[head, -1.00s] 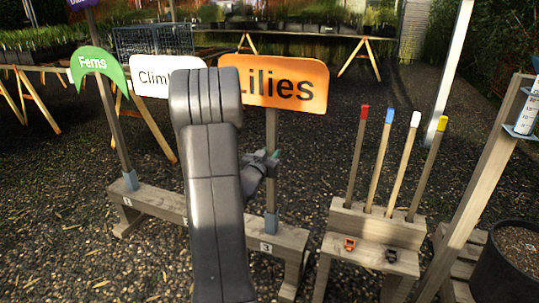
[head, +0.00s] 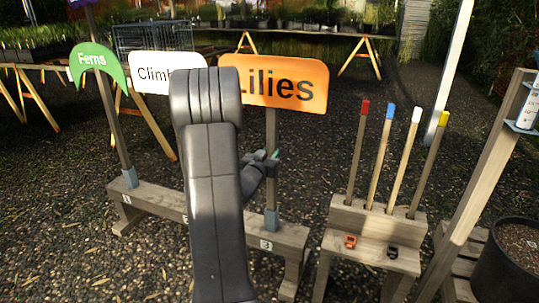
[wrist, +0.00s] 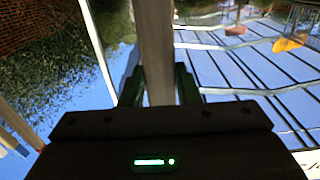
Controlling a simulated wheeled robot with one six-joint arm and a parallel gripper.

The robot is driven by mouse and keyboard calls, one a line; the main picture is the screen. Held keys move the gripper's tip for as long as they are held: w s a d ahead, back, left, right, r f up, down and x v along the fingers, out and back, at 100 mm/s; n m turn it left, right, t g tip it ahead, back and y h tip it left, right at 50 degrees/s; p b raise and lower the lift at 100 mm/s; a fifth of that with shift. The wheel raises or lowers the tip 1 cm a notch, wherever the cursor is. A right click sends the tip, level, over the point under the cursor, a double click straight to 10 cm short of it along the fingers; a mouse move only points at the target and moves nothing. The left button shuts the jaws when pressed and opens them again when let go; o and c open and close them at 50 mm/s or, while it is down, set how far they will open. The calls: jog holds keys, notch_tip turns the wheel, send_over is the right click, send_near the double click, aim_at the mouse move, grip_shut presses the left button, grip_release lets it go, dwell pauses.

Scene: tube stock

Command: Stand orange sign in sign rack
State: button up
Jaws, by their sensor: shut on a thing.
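The orange "Lilies" sign (head: 290,84) stands upright in the head view, its post running down to a grey-blue socket (head: 271,219) by the label 3 on the wooden sign rack (head: 292,238). The post's foot appears to be in that socket. My gripper (head: 267,161) is at the post about midway up, partly hidden by my arm. In the wrist view the post (wrist: 156,45) passes between the fingers of my gripper (wrist: 158,88), which are shut on it. The middle of the rack and part of the white sign are hidden behind my arm.
A green "Ferns" sign (head: 97,65) stands at the rack's left end, with a white "Climb..." sign (head: 152,72) beside it. To the right, a wooden stand (head: 375,225) holds several colour-tipped stakes. A black pot (head: 510,265) is at far right. Gravel lies between.

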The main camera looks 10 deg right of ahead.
jog(key=o, duration=1.1)
jog(key=shift+r, duration=0.1)
jog(key=shift+o, duration=0.2)
jog(key=p+v, duration=0.2)
jog(key=v, duration=1.2)
jog(key=shift+p, duration=0.3)
jog(key=x, duration=0.4)
jog(key=b+x, duration=0.1)
jog(key=x, duration=0.4)
jog(key=b+x, duration=0.1)
jog(key=x, duration=0.4)
jog(key=shift+r, duration=0.45)
